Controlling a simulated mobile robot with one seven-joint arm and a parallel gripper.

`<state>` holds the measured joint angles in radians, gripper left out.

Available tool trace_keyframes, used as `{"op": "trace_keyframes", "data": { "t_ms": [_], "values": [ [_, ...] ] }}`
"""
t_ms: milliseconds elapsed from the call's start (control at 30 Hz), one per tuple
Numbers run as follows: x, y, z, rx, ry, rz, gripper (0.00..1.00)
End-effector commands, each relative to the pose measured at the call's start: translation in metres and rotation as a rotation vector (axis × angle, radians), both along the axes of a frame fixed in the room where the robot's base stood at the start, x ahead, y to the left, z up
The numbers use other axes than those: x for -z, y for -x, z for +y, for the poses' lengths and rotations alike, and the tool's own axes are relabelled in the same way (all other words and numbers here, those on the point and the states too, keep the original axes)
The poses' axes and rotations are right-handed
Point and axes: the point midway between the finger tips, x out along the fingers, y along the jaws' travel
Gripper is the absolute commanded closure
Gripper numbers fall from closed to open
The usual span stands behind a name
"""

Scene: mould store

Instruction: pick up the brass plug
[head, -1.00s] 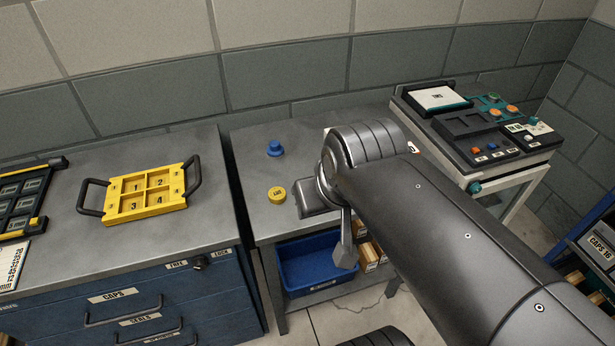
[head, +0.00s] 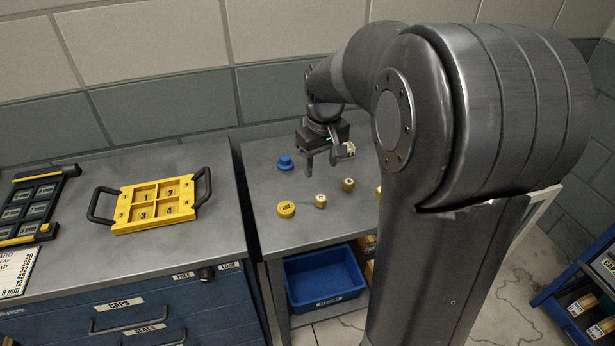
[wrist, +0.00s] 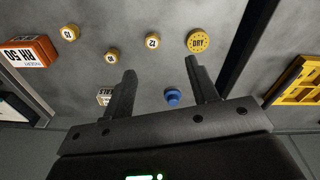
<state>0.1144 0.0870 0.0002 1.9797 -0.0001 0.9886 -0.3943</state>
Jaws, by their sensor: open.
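Several small brass-coloured plugs with white numbered tops stand on the grey bench. In the head view one plug (head: 320,201) and another plug (head: 348,184) are clear, and a third (head: 378,190) is partly hidden by my arm. The wrist view shows a plug marked 12 (wrist: 152,41), a middle plug (wrist: 111,55) and a plug marked 13 (wrist: 69,33). I cannot tell which one the task names. My gripper (head: 321,164) is open and empty above the bench, behind the plugs in the head view. Its fingers (wrist: 160,70) show apart in the wrist view.
A yellow DRY disc (head: 286,209) and a blue knob (head: 285,162) stand left of the plugs. An orange RH 50 box (wrist: 29,54) and a small labelled box (wrist: 104,97) are also on the bench. A yellow numbered tray (head: 155,204) lies on the left cabinet; a blue bin (head: 324,275) sits below.

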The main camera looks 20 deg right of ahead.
Motion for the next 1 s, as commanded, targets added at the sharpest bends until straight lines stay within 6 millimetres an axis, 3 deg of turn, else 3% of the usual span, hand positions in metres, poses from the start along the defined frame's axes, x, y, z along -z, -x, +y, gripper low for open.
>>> {"op": "trace_keyframes", "data": {
  "t_ms": [100,300,1000],
  "values": [
    [0.023,-0.022,-0.009,-0.027,-0.003,0.047,0.47],
    [0.044,-0.04,-0.017,-0.056,-0.007,0.083,0.47],
    [0.127,-0.04,-0.017,-0.06,-0.008,0.09,0.47]
  ]
}}
